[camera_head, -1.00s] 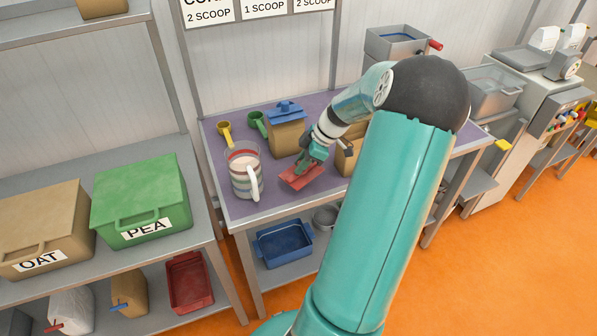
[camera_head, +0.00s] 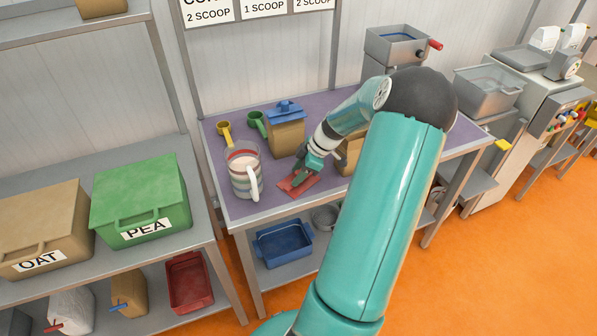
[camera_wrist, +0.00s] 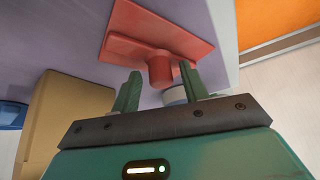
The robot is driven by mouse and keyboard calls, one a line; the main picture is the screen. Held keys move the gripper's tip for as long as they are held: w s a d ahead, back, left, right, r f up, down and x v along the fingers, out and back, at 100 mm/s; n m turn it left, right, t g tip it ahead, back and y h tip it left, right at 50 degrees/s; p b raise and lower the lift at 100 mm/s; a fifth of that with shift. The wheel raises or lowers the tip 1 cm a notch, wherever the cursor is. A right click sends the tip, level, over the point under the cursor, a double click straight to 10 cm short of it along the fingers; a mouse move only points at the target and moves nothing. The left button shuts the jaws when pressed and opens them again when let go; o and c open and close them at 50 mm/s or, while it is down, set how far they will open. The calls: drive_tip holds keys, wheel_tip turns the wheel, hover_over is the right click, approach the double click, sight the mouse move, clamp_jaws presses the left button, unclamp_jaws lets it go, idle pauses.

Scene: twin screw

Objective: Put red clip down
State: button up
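The red clip (camera_head: 292,186) lies on the purple table top (camera_head: 262,207), just right of the striped jug (camera_head: 243,180). In the wrist view the red clip (camera_wrist: 130,35) shows as a flat plate with a round knob. My gripper (camera_head: 303,178) is directly above the clip. In the wrist view my gripper's fingers (camera_wrist: 160,84) stand apart on either side of the knob, with gaps visible between them and it. The clip's underside is hidden.
A tan bag with a blue clip (camera_head: 286,135) stands behind my gripper. Another tan bag (camera_head: 349,157) is close on the right, partly hidden by my arm. Yellow (camera_head: 224,130) and green (camera_head: 258,122) scoops lie at the back left. The table's front edge is near.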

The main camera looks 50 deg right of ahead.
drive_tip(key=v, duration=1.2)
drive_tip(key=w+a+r+m+g+h, duration=0.1)
drive_tip(key=w+a+r, duration=0.15)
drive_tip(key=a, duration=0.55)
drive_tip(key=w+a+r+m+g+h, duration=0.15)
drive_tip(key=a+r, duration=0.25)
drive_tip(key=a, duration=0.4)
drive_tip(key=w+a+r+h, duration=0.1)
drive_tip(key=w+a+r, duration=0.2)
drive_tip(key=a, duration=0.5)
drive_tip(key=s+a+r+m+t, duration=0.1)
drive_tip(key=s+a, duration=0.4)
drive_tip(key=a, duration=0.5)
drive_tip(key=s+a+r+m+t, duration=0.2)
drive_tip(key=s+a+r+m, duration=0.1)
drive_tip(key=a, duration=0.8)
drive_tip(key=shift+s+r+m, duration=0.35)
drive_tip(key=shift+s+m, duration=0.1)
drive_tip(key=shift+s, duration=0.45)
